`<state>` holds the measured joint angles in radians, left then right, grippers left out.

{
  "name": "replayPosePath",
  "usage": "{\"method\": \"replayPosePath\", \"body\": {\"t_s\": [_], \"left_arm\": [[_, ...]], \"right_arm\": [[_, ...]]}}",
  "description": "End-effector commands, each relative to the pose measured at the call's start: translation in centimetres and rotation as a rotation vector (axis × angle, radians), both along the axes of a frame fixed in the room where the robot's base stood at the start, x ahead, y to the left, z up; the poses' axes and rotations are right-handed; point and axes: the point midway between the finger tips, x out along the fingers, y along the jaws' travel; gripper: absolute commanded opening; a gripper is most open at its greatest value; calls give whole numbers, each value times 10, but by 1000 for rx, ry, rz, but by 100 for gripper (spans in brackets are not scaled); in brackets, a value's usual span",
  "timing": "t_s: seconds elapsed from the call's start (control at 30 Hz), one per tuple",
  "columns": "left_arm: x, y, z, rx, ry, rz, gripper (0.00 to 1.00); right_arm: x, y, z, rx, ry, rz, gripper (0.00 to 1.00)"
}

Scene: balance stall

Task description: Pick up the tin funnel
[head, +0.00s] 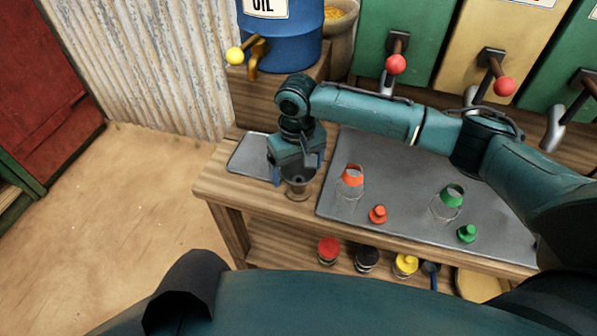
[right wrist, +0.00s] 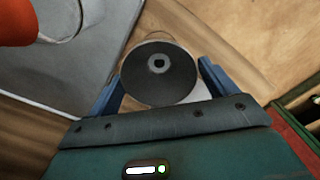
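The tin funnel (head: 299,183) stands upright near the left front of the wooden bench, between the two metal trays. In the right wrist view its round, dark grey mouth (right wrist: 150,84) faces the camera, with a small hole in the middle. My right gripper (head: 298,170) points down over it. Its blue fingers (right wrist: 160,82) are open, one on each side of the funnel's rim. They look close to the rim; I cannot tell whether they touch it. The funnel's lower part is hidden in the wrist view. My left gripper is not in view.
Right of the funnel, a grey tray (head: 400,185) holds an orange-topped jar (head: 350,190), a green-topped jar (head: 446,204) and small orange (head: 378,214) and green (head: 467,233) stoppers. A blue oil barrel (head: 280,40) stands behind. Several lidded jars fill the lower shelf.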

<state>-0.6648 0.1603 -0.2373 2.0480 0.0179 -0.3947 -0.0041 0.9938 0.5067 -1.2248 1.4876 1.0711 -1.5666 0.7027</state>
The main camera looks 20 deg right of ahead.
Motion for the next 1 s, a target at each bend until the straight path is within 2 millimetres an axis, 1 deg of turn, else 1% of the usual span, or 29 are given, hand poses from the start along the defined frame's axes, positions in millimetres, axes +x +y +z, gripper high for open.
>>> {"method": "replayPosePath", "body": {"t_s": [0.03,0.07,0.43,0.63,0.73,0.87,1.0], "left_arm": [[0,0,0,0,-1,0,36],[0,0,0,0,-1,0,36],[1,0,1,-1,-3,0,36],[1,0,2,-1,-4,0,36],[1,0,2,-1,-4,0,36],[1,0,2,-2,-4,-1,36],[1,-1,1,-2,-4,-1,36]], "right_arm": [[0,0,0,0,0,0,80],[0,0,0,0,0,1,78],[0,0,1,0,0,1,48],[0,0,1,0,-1,1,48],[0,1,7,1,-2,1,48],[1,1,28,3,-5,2,48],[1,1,57,3,-5,1,48]]}}
